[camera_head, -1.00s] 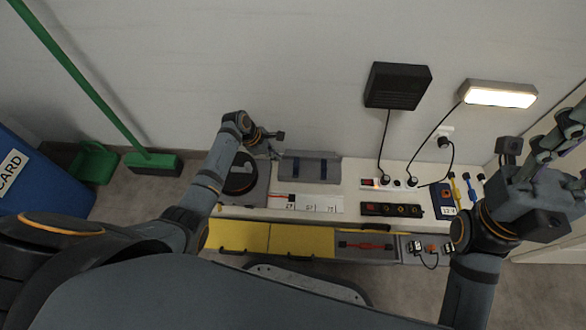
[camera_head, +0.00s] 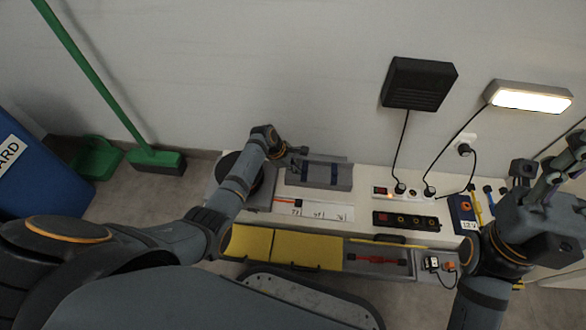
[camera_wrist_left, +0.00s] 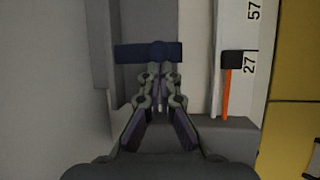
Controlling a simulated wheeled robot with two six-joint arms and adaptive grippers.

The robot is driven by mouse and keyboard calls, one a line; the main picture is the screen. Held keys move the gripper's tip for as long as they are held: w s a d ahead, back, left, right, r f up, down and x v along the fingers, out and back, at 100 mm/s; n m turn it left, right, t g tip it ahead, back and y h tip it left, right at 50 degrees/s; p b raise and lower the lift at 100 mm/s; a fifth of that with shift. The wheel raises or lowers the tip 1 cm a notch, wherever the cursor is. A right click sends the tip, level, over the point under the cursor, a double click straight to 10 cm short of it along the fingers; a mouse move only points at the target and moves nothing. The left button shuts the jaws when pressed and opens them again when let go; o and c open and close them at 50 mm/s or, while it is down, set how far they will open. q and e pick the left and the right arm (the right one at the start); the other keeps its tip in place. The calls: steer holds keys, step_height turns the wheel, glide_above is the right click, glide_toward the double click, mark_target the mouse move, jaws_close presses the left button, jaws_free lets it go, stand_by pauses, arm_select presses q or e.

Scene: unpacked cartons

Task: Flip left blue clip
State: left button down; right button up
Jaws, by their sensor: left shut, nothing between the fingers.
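A grey case (camera_head: 345,178) with dark blue clips lies on the white bench top. The left blue clip (camera_head: 305,172) is a dark strip on it in the head view. In the left wrist view a blue clip (camera_wrist_left: 128,53) lies as a crosswise bar on the grey surface.
A numbered white panel (camera_head: 335,213) with an orange-handled tool lies in front of the case. Yellow drawer lids (camera_head: 250,243) line the bench front. A black power strip (camera_head: 405,221) and a blue 12 V box (camera_head: 465,213) stand to the right.

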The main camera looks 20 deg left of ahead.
arm_select(q)
steer(key=shift+r, duration=0.1)
stand_by(0.3)
steer(key=shift+r, duration=0.1)
steer(key=shift+w+g, duration=0.1)
steer(key=shift+g, duration=0.2)
steer(key=shift+w+a+r+n+g+p, duration=0.1)
steer(key=shift+w+r+n+g+p, duration=0.2)
steer(key=shift+g, duration=0.4)
steer(key=shift+r+g+p, duration=0.3)
steer(key=shift+r+g, duration=0.05)
steer(key=shift+g, duration=0.05)
steer(key=shift+w+r+h, duration=0.3)
steer(key=shift+w+r, duration=0.05)
steer(key=shift+w+a+r, duration=0.2)
steer(key=shift+w+r, duration=0.15)
steer(key=shift+w, duration=0.3)
steer(key=shift+w+a+r+b, duration=0.15)
steer(key=shift+w+r+b, duration=0.15)
steer(key=shift+w+b, duration=0.35)
steer(key=shift+w, duration=0.15)
